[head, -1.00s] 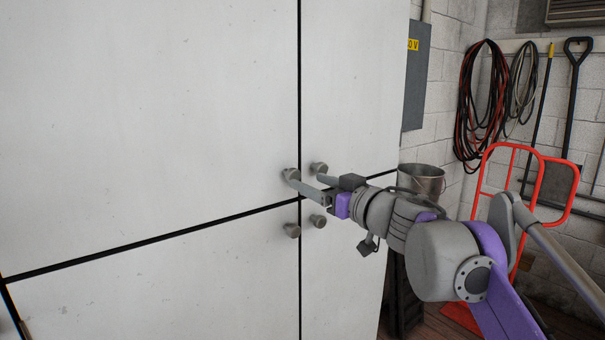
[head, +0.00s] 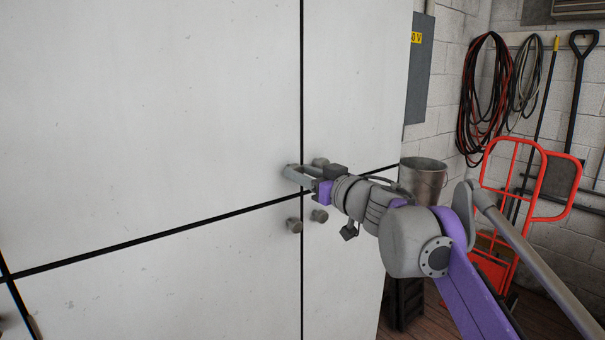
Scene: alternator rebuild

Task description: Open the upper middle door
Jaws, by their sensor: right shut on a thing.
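The upper middle door (head: 150,110) is the large white panel at the upper left in the head view. It looks closed, flush with the panel to its right. Its round grey knob (head: 287,171) sits at its lower right corner. My right gripper (head: 295,172) is shut on this knob, and its fingers hide part of it.
The upper right door (head: 355,80) has its own knob (head: 320,162) just beside my right fingers. Two lower knobs (head: 294,225) (head: 319,215) sit below the seam. A bucket (head: 424,178) and a red hand truck (head: 530,180) stand to the right.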

